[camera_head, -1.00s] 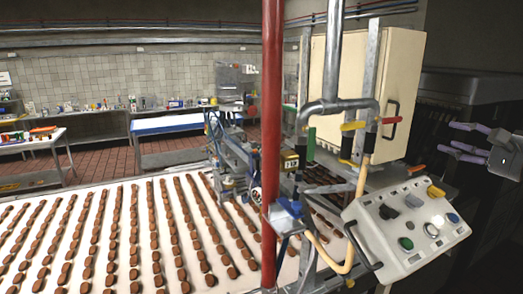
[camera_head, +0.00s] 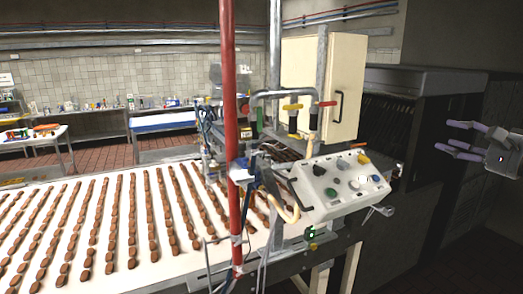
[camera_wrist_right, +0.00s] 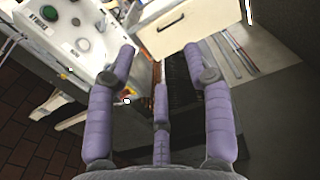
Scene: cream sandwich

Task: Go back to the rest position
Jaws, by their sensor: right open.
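My right gripper (camera_head: 452,138) shows at the right edge of the head view, with purple padded fingers spread apart and nothing between them. It hangs in the air to the right of the control panel, in front of the dark machine. In the right wrist view its fingers (camera_wrist_right: 160,70) are spread wide and empty. The control panel (camera_head: 318,203) is a light grey box with several knobs and buttons; part of it also shows at the upper left of the right wrist view (camera_wrist_right: 62,45). My left gripper is not in view.
A white conveyor (camera_head: 85,233) with rows of brown biscuits fills the lower left. A red vertical pipe (camera_head: 231,120) stands before it. A cream cabinet (camera_head: 300,75) and a dark machine (camera_head: 400,150) stand behind the panel. Worktables line the back wall. Dark floor lies open at the lower right.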

